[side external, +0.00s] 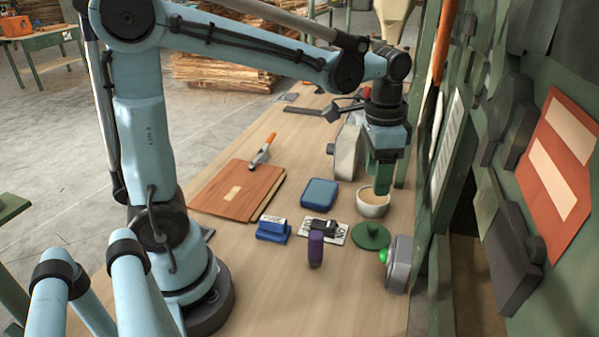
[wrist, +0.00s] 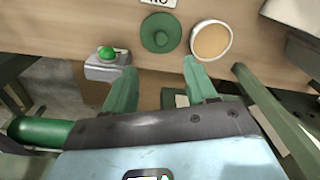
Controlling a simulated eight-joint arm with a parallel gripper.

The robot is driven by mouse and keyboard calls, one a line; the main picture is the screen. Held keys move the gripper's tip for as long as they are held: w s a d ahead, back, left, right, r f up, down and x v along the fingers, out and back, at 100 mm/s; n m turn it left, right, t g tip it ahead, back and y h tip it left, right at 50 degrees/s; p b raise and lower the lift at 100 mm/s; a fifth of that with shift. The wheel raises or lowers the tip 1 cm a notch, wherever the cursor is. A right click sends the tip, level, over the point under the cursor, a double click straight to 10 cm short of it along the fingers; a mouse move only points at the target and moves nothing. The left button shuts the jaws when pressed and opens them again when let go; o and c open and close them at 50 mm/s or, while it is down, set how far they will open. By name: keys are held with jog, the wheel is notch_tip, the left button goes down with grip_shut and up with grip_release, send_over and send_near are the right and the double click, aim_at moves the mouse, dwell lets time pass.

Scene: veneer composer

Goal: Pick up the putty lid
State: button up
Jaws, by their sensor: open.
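The putty lid (side external: 370,236) is a round green disc with a knob on top, lying on the wooden bench near its right edge. In the wrist view the lid (wrist: 160,33) lies beyond my fingertips, toward the top centre. A white pot of tan putty (side external: 372,203) stands uncovered just behind the lid; the pot (wrist: 210,40) is right of the lid in the wrist view. My gripper (side external: 384,188) is above the bench by the pot, pointing down. In the wrist view my gripper (wrist: 160,66) has its two green fingers spread apart with nothing between them.
A grey box with a green button (side external: 398,263) stands right of the lid. A purple-handled tool (side external: 316,248), a blue block (side external: 273,229), a blue case (side external: 319,193) and a lettered card (side external: 334,235) lie to the left. A tool wall (side external: 500,150) rises close on the right.

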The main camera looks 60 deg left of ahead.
send_over(374, 225)
jog(key=shift+g, duration=0.3)
jog(key=f, duration=0.7)
jog(key=shift+s+f, duration=0.2)
jog(key=shift+s, duration=0.05)
jog(key=shift+w+f, duration=0.15)
jog(key=shift+f, duration=1.15)
jog(key=shift+w+f, duration=0.15)
jog(key=shift+f, duration=1.15)
grip_shut()
jog(key=shift+r, duration=0.1)
